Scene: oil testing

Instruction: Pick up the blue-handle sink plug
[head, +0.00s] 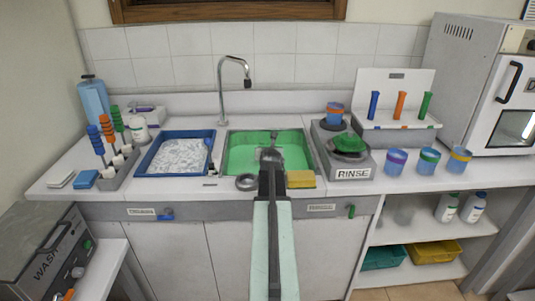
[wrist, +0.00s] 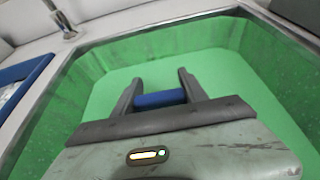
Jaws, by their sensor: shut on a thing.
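The blue handle of the sink plug (wrist: 160,99) shows in the wrist view, lying crosswise between the two fingers of my gripper (wrist: 157,90). My gripper is shut on this handle. The rest of the plug is hidden behind the gripper body in the wrist view. In the head view my gripper (head: 271,156) reaches over the green sink basin (head: 240,160), and the plug cannot be made out there. The basin walls also surround the gripper in the wrist view (wrist: 75,115). I cannot tell whether the plug touches the basin floor.
A faucet (head: 222,85) stands behind the basin. A blue-rimmed tray (head: 147,172) is to the left. A dark ring (head: 246,182) and a yellow sponge (head: 301,179) sit at the front edge. The RINSE unit (head: 352,173) is close on the right.

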